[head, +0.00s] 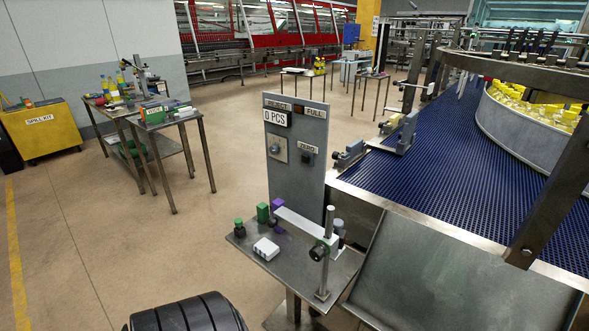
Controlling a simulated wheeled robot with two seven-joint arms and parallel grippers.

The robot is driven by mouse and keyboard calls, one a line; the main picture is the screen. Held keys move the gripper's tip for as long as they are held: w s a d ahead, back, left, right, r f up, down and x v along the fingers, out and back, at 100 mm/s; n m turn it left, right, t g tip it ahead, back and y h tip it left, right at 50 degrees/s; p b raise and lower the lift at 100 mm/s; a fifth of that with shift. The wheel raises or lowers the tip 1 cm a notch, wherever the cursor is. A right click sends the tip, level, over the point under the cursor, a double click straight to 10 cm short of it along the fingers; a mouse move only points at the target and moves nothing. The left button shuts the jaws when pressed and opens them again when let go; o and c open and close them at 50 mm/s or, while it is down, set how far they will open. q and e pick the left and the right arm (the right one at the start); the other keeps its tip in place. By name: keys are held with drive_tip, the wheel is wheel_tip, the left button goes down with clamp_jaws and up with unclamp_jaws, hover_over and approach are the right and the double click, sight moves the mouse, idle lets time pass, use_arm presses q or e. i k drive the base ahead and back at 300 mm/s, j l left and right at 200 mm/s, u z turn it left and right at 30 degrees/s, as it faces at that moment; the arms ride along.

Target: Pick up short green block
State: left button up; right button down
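A small green block (263,212) stands upright on the metal shelf (316,277) below the grey control panel, near its back left edge. A smaller dark piece with a green top (238,227) sits to its left, at the shelf's left corner. I cannot tell for sure which of the two is the short green block. A purple block (278,206) stands just right of the green block, at the end of a white bar. Neither of my grippers shows in the head view.
A white device (266,248) lies on the shelf in front of the blocks. The white bar (305,226) runs to a metal post (325,255) with a black knob. The grey panel (295,150) stands behind. A blue conveyor (450,160) is at right; open floor lies left.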

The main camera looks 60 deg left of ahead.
sight(263, 211)
drive_tip(key=k+j+z, duration=0.1)
drive_tip(key=j, duration=0.35)
drive_tip(key=k+j+z, duration=0.15)
drive_tip(key=j, duration=0.35)
drive_tip(key=k+j+z, duration=0.1)
drive_tip(key=k+j, duration=0.15)
drive_tip(key=j, duration=0.15)
drive_tip(key=k+j+z, duration=0.1)
drive_tip(key=j, duration=0.35)
drive_tip(key=k+j+z, duration=0.15)
drive_tip(key=k+j, duration=0.2)
drive_tip(key=k+j+z, duration=0.1)
drive_tip(key=k+j, duration=0.15)
drive_tip(key=j, duration=0.15)
